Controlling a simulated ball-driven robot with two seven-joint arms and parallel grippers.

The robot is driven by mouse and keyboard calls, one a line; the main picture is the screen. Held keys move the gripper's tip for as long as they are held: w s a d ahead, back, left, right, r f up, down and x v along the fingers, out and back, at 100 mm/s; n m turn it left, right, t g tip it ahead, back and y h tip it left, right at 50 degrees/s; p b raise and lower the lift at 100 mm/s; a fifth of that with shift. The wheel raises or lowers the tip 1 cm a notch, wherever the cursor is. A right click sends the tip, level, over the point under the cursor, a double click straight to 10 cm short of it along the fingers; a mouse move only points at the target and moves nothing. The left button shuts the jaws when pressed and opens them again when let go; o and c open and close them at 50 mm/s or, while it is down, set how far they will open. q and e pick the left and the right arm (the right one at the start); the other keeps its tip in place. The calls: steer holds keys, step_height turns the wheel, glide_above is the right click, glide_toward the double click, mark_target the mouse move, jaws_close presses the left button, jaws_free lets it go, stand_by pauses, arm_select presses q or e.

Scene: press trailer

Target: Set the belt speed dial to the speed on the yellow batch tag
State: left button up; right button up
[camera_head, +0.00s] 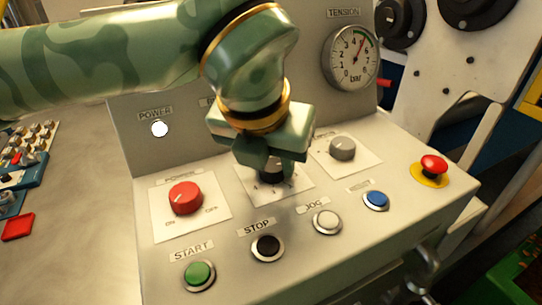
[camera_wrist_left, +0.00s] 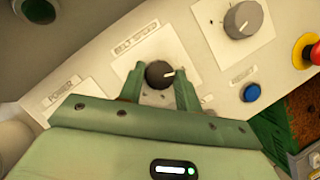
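The belt speed dial is a small black knob with a white pointer line, on a white plate in the middle of the sloped grey panel. It shows in the wrist view (camera_wrist_left: 157,75) under the BELT SPEED label (camera_wrist_left: 137,37), its line pointing right. In the head view the dial (camera_head: 272,171) is partly covered by my gripper. My left gripper (camera_head: 272,168) is over the dial, one finger on each side, and the fingers look closed against it in the wrist view (camera_wrist_left: 160,82). The dial's numbers are mostly hidden. I see no yellow batch tag. My right gripper is not in view.
A red power knob (camera_head: 185,197) is left of the dial and a grey knob (camera_head: 342,148) right. Start (camera_head: 198,274), stop (camera_head: 267,246), jog (camera_head: 326,221) and blue reset (camera_head: 375,200) buttons line the front. A red emergency button (camera_head: 433,165) is at right.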

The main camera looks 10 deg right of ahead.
arm_select(q)
steer(key=shift+m, duration=0.4)
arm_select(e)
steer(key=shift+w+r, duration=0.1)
arm_select(q)
steer(key=m+p, duration=0.1)
steer(key=m, duration=0.1)
steer(key=m+g+h+p, duration=0.1)
steer(key=m, duration=0.1)
steer(key=shift+w+a+r, duration=0.1)
steer(key=shift+a+r, duration=0.05)
steer(key=shift+w+m+g+h+p, duration=0.15)
steer(key=shift+m+g+p, duration=0.3)
steer(key=shift+m, duration=0.55)
steer(key=shift+m+g+h+p, duration=0.25)
steer(key=shift+m+g+p, duration=0.15)
steer(key=shift+m, duration=0.6)
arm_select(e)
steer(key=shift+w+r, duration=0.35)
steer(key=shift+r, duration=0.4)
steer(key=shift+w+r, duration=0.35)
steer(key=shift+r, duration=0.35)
arm_select(q)
steer(key=o, duration=1)
steer(key=shift+c, duration=0.2)
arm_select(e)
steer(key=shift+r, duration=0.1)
